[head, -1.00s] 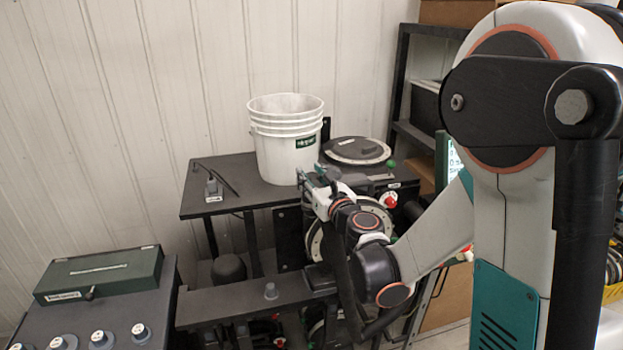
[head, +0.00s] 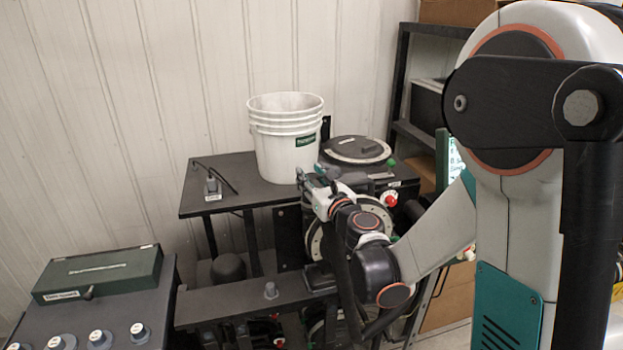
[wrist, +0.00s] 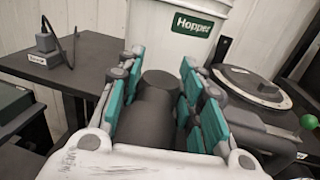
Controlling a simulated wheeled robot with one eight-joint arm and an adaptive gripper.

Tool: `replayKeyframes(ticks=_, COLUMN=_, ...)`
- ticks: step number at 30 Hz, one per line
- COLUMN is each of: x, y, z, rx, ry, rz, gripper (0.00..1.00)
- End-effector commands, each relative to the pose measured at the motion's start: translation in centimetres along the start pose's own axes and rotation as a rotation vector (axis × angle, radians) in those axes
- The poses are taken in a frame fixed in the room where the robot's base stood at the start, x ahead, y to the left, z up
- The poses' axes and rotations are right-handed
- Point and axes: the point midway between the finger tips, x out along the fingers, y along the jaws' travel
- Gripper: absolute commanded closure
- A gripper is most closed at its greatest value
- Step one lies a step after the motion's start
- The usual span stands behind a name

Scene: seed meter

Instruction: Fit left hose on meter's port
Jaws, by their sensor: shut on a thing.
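My gripper (head: 312,180) is beside the seed meter, below and in front of the white hopper bucket (head: 285,140). In the wrist view its teal-padded fingers (wrist: 162,70) are shut on a dark grey cylinder, which looks like the left hose's end (wrist: 158,95). A black tube (head: 342,270) hangs below the gripper in the head view; I cannot tell if it is the same hose. The meter (head: 398,180) is a dark unit with a round lid; the lid also shows in the wrist view (wrist: 250,85). I cannot make out the port, nor whether the hose end touches it.
A dark table (head: 225,185) left of the hopper carries a small grey plug with a cable (head: 212,187). A green case (head: 100,275) and several grey knobs are at the front left. A black shelf (head: 402,90) stands behind the meter.

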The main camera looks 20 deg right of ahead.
Motion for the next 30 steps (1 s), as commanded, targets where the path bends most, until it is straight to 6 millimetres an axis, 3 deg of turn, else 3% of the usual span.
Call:
replayKeyframes(ticks=9, x=0.0, y=0.0, z=-0.5, rx=0.000, ry=0.000, rz=0.000, gripper=0.98)
replayKeyframes(ticks=10, x=0.0, y=0.0, z=-0.5, rx=0.000, ry=0.000, rz=0.000, gripper=0.64)
replayKeyframes(ticks=13, x=0.0, y=0.0, z=-0.4, rx=0.000, ry=0.000, rz=0.000, gripper=0.43)
replayKeyframes(ticks=24, x=-0.2, y=0.0, z=-0.4, rx=0.000, ry=0.000, rz=0.000, gripper=0.43)
replayKeyframes(ticks=30, x=-2.6, y=0.0, z=-0.4, rx=0.000, ry=0.000, rz=-0.001, gripper=0.43)
